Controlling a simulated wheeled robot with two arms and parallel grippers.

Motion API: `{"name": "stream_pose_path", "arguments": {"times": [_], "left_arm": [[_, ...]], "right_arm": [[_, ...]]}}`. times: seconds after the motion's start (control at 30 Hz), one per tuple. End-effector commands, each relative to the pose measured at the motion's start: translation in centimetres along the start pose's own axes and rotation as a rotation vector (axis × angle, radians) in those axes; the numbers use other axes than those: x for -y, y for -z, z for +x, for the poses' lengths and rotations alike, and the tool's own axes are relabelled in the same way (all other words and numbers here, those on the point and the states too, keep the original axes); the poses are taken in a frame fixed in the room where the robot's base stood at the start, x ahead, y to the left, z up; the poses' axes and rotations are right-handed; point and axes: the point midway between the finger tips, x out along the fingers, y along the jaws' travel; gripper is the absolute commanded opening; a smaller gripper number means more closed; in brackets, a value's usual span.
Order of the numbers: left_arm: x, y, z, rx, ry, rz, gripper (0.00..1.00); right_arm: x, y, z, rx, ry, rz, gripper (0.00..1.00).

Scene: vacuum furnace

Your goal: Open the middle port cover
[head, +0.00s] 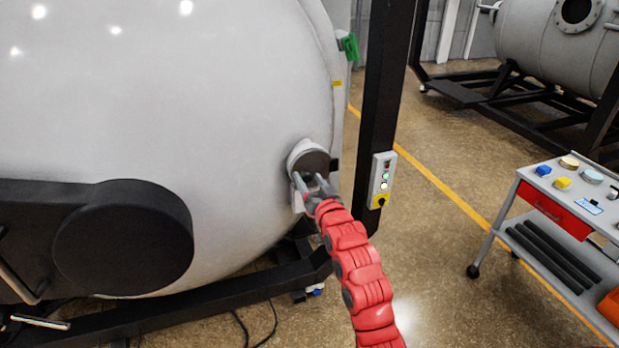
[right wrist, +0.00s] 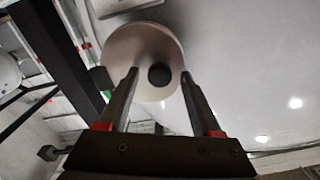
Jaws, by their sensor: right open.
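The port cover (head: 311,160) is a round grey disc on a short white neck, low on the right side of the big furnace vessel. In the right wrist view the cover (right wrist: 140,48) faces me, with a dark round knob (right wrist: 159,75) on it. My right gripper (head: 311,180) is open at the cover. Its two fingers appear on either side of the knob in the right wrist view, with gaps showing; I cannot tell how deep they reach. The cover looks seated on its neck. My left gripper is not in view.
A black post (head: 381,110) with a button box (head: 381,180) stands just right of the port. A black frame beam (head: 230,312) runs below the vessel. A large black disc (head: 125,240) is at left. A tool cart (head: 510,190) stands at right, with open floor between.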

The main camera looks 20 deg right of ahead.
Motion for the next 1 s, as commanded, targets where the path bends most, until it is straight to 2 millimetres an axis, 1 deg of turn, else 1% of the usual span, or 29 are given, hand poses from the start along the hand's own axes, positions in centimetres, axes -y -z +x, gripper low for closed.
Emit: {"name": "stream_pose_path", "arguments": {"times": [0.27, 0.3, 0.47, 0.6, 0.67, 1.0], "left_arm": [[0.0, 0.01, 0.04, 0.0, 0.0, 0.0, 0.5], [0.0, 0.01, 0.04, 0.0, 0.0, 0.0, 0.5], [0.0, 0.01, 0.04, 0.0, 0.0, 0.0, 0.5], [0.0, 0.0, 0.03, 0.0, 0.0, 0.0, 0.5], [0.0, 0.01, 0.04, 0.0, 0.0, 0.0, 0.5], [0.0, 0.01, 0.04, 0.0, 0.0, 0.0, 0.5]], "right_arm": [[-0.04, -0.09, 0.16, 0.001, -0.001, 0.0, 0.66], [-0.04, -0.08, 0.16, 0.001, -0.001, 0.0, 0.64], [-0.05, -0.09, 0.14, 0.001, -0.001, 0.0, 0.35], [-0.04, -0.09, 0.14, 0.001, -0.001, 0.0, 0.1], [-0.04, -0.09, 0.14, 0.001, -0.001, 0.0, 0.0], [-0.04, -0.09, 0.14, 0.001, 0.0, 0.001, 0.0]]}}
